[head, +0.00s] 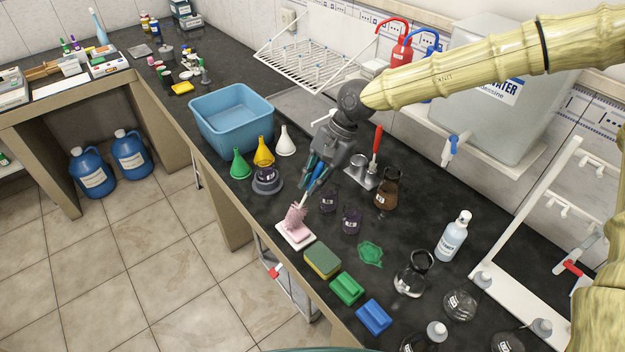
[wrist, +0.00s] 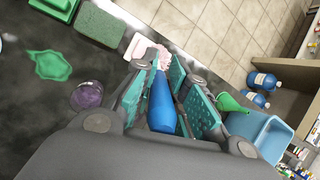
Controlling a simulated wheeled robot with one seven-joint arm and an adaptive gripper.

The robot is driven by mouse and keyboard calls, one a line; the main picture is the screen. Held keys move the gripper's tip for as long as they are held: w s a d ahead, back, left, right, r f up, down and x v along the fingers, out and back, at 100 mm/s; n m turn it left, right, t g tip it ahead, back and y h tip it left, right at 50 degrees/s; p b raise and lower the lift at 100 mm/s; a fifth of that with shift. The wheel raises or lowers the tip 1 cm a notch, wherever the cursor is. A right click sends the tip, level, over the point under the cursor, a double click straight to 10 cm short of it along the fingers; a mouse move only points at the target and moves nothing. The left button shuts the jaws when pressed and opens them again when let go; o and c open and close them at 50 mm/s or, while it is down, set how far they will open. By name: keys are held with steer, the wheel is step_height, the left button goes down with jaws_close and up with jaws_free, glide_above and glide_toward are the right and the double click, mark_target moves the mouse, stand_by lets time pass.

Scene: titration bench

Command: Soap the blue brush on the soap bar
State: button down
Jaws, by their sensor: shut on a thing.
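My gripper (head: 317,172) is shut on the blue handle of the brush (wrist: 163,108), which also shows in the head view (head: 317,181). The brush is tilted, with its bristle end pointing down and toward the bench's front edge. Its pale pink bristle head (head: 295,216) is at the pale soap bar (head: 296,237), which lies near that edge. The two overlap in the head view and seem to touch, but I cannot tell for sure. In the wrist view, the soap bar (wrist: 138,46) shows beside the pink bristles, partly hidden by a finger.
A green-yellow sponge (head: 322,261), a green block (head: 346,288) and a blue block (head: 373,316) line the front edge. Funnels (head: 263,153) and a blue basin (head: 232,120) stand left. Dark purple vessels (head: 351,222) and a brown bottle (head: 386,190) stand right of my gripper.

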steer(key=shift+r+p, duration=3.05)
steer(key=shift+r, duration=0.4)
